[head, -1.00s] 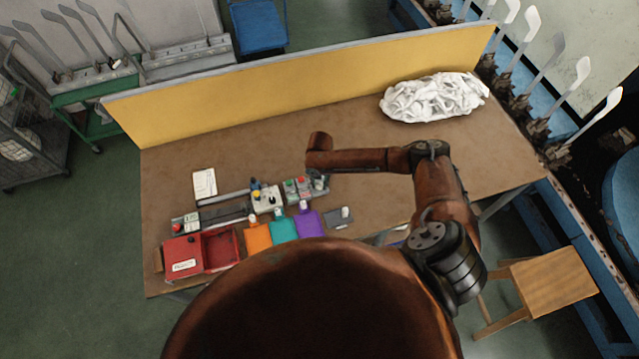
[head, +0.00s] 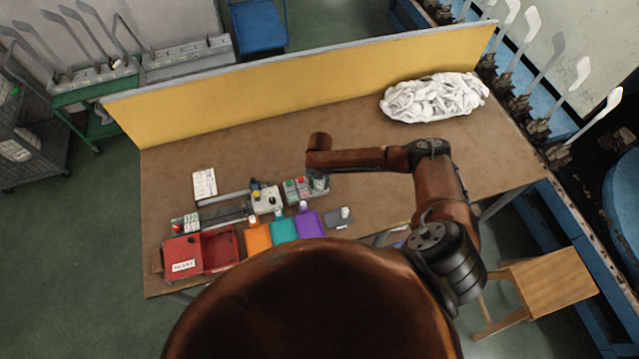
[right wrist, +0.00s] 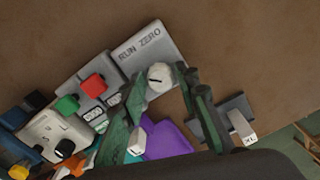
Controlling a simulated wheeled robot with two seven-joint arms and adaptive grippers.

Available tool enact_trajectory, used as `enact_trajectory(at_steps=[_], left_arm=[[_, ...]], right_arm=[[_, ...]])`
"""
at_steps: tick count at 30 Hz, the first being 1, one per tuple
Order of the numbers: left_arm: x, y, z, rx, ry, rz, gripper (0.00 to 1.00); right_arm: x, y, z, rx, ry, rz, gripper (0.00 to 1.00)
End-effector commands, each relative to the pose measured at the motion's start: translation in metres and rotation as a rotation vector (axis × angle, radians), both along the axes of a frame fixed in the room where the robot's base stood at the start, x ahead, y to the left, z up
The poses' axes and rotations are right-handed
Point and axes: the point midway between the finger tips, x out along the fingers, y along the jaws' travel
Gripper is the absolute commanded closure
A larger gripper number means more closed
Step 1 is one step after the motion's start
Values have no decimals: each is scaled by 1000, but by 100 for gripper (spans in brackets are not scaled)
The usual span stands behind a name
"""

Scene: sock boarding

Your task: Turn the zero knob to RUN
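The zero knob (right wrist: 160,77) is a round pale knob with a dark line, on a grey panel (right wrist: 158,46) printed RUN on the left and ZERO on the right. My right gripper (right wrist: 164,80) points down at it, one dark green finger on each side. The fingers lie very close to the knob; I cannot tell whether they press on it or stand just clear. In the head view the right gripper (head: 319,182) shows small over the device's right end, and the knob is largely hidden there. My left gripper is in neither current view.
A green button (right wrist: 68,105) and a red button (right wrist: 94,87) sit left of the knob. Orange (head: 258,237), teal (head: 284,229) and purple (head: 309,224) pieces and a red box (head: 184,257) lie in front. A white cloth pile (head: 434,97) lies at back right; the table's middle is clear.

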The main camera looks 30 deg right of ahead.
Motion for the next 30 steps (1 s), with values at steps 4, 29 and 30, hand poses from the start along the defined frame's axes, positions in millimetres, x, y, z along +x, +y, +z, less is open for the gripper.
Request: enact_trajectory(at_steps=[4,29,30], left_arm=[[0,0,0,0,0,0,60],[0,0,0,0,0,0,60],[0,0,0,0,0,0,60]], right_arm=[[0,0,0,0,0,-1,60],[0,0,95,0,-2,0,60],[1,0,100,1,-2,-1,60]])
